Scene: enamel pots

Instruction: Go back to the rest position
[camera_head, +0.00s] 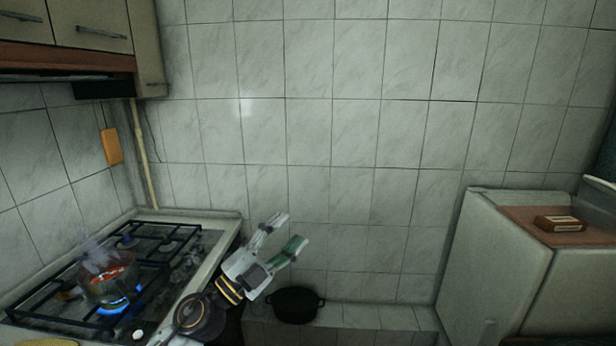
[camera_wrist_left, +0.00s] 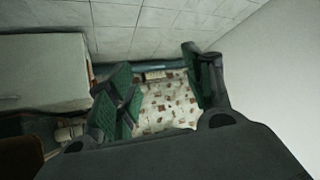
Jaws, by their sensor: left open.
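My left gripper (camera_head: 283,237) is raised in front of the tiled wall, to the right of the stove, in the head view. Its two fingers are spread and nothing is between them. In the left wrist view the open fingers (camera_wrist_left: 165,88) show green pads, with the speckled floor (camera_wrist_left: 165,105) behind them. My right gripper does not show clearly in either view.
A pot with red contents (camera_head: 108,280) steams over a blue flame on the stove (camera_head: 215,236). A black pot (camera_head: 296,304) stands on the tiled ledge (camera_head: 375,316) below my left gripper. A white cabinet (camera_head: 490,255) at right bears a small brown box (camera_head: 559,223).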

